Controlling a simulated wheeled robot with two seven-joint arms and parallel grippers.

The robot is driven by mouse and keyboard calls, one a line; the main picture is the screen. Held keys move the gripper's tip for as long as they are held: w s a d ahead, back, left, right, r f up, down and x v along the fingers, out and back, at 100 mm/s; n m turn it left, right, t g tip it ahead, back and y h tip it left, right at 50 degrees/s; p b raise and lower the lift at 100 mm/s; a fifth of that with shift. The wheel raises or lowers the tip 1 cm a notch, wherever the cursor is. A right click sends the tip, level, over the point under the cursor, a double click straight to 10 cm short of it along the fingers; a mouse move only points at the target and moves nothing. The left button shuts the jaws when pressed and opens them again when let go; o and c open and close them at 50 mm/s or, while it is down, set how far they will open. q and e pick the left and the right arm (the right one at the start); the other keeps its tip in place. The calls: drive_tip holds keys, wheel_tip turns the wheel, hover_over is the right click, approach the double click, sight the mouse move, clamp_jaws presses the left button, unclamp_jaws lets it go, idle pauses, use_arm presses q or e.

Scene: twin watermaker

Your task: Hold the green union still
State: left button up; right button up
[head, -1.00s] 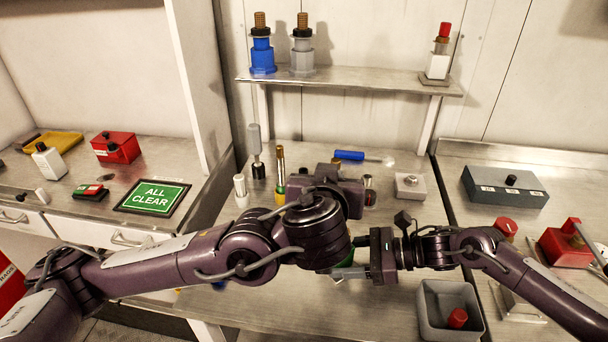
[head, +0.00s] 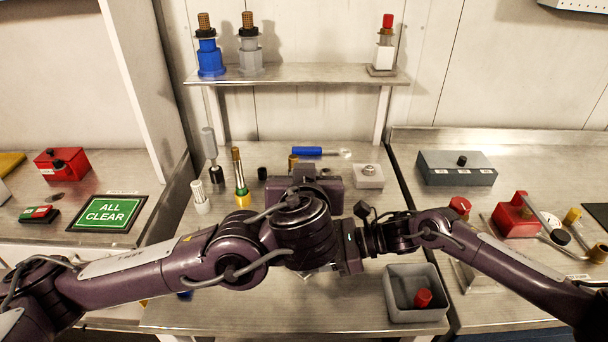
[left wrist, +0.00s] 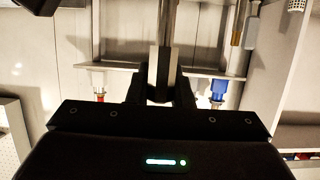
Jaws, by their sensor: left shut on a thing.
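In the head view my left gripper (head: 305,188) is over the middle of the bench, its fingers hidden behind its own body and wrist. In the left wrist view the left gripper (left wrist: 161,88) is shut on a grey, rod-like part (left wrist: 164,60) with a wider faceted section between the jaws. I cannot tell whether this part belongs to the green union. No green union shows clearly now; the spot behind my left wrist is hidden. My right gripper (head: 349,248) is close against the left wrist in the picture, its fingertips hidden.
A grey bin (head: 416,312) with a red cap (head: 423,297) is at front right. A brass, green and yellow tool (head: 239,180) and a white cylinder (head: 201,200) stand at left. A blue-handled tool (head: 307,151) lies behind. A shelf (head: 300,74) is at the back.

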use_arm(q)
drive_tip(key=shift+f, duration=1.5)
drive_tip(key=shift+f, duration=1.6)
drive_tip(key=o, duration=0.9)
drive_tip(key=shift+o, duration=0.2)
drive_tip(key=v, duration=1.2)
use_arm(e)
drive_tip(key=o, duration=1.3)
drive_tip(key=shift+d, duration=0.15)
